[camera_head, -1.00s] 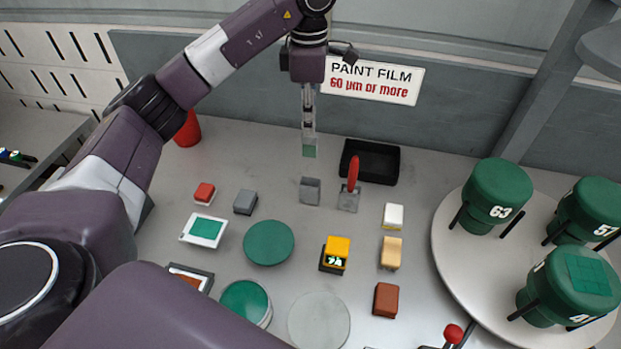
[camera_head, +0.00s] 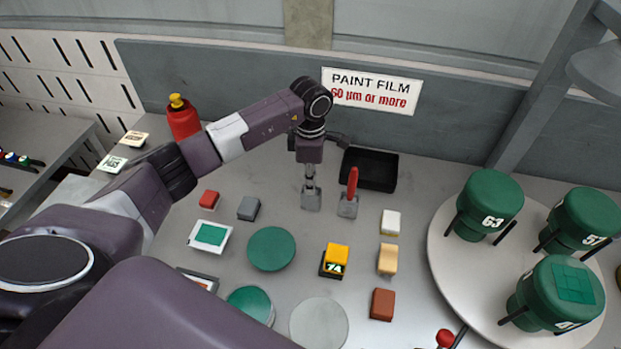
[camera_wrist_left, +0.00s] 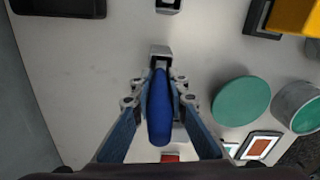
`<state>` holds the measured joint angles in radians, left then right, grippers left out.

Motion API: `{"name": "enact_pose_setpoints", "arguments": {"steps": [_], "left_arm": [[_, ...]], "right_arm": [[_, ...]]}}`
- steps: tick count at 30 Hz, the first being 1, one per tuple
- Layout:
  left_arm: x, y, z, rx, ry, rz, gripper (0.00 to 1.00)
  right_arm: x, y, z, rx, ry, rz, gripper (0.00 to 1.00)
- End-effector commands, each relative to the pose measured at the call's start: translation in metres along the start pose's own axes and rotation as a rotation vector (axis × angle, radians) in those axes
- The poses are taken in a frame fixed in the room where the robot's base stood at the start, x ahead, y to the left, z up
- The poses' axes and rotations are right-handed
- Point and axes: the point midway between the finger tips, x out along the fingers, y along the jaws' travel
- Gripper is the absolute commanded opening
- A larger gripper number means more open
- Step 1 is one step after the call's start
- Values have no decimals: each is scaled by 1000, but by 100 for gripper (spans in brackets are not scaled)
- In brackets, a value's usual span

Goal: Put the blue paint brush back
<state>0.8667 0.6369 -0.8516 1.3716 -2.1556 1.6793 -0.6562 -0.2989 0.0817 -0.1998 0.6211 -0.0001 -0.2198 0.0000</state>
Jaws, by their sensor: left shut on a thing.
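My left gripper (camera_head: 310,178) points down at the back middle of the bench, over a small grey holder (camera_head: 311,202). In the left wrist view, the left gripper (camera_wrist_left: 160,92) is shut on the blue paint brush (camera_wrist_left: 159,112), whose blue handle lies between the fingers. The grey holder (camera_wrist_left: 160,52) shows at the far end of the handle. The brush looks upright and at the holder, its lower end hidden. I cannot tell whether it is fully seated. My right gripper is not in view.
A red-handled tool (camera_head: 352,182) stands in a second holder (camera_head: 347,208) close to the right. A black tray (camera_head: 370,170) lies behind it. A red bottle (camera_head: 184,120) stands back left. Small blocks and green discs lie in front; a round turntable (camera_head: 450,285) carries green cylinders.

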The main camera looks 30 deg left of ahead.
Motion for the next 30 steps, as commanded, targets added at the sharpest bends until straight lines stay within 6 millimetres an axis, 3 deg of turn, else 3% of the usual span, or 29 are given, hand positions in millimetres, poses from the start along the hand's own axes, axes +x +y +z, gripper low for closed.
{"name": "enact_pose_setpoints", "arguments": {"steps": [9, 10, 14, 26, 30], "left_arm": [[4, 0, 0, 0, -1, 1, 0], [3, 0, 0, 0, -1, 1, 16], [2, 0, 0, 0, -1, 1, 31], [-3, 1, 0, 0, -2, 3, 32], [-25, 2, 0, 2, -3, 8, 32]], "right_arm": [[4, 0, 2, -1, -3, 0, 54], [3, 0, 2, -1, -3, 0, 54], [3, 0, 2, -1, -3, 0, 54], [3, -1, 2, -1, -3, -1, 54], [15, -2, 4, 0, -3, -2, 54]]}}
